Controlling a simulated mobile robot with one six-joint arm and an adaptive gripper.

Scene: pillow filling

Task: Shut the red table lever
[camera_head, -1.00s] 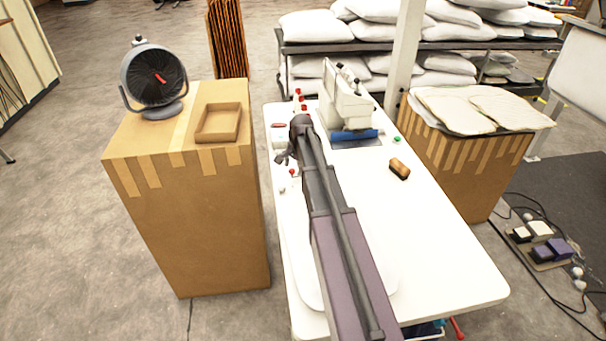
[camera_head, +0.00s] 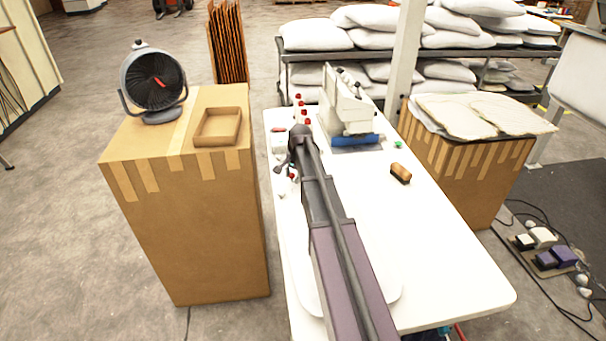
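My gripper (camera_head: 285,168) is at the far end of my arm, low over the left edge of the white table (camera_head: 430,250). It is small and dark, and its opening cannot be made out. A small red-tipped part (camera_head: 293,178) shows right beside the gripper and is partly hidden by it. It may be the lever, and whether they touch is unclear. A red bar (camera_head: 459,332) also shows below the table's near edge, cut off by the frame. Which of the two is the red table lever is not clear.
Several red knobs (camera_head: 305,113) stand near the table's far left edge. A white sewing machine (camera_head: 345,105) and a brown block (camera_head: 400,173) are on the table. A cardboard box (camera_head: 195,220) with a fan (camera_head: 153,80) and tray (camera_head: 218,127) stands close left.

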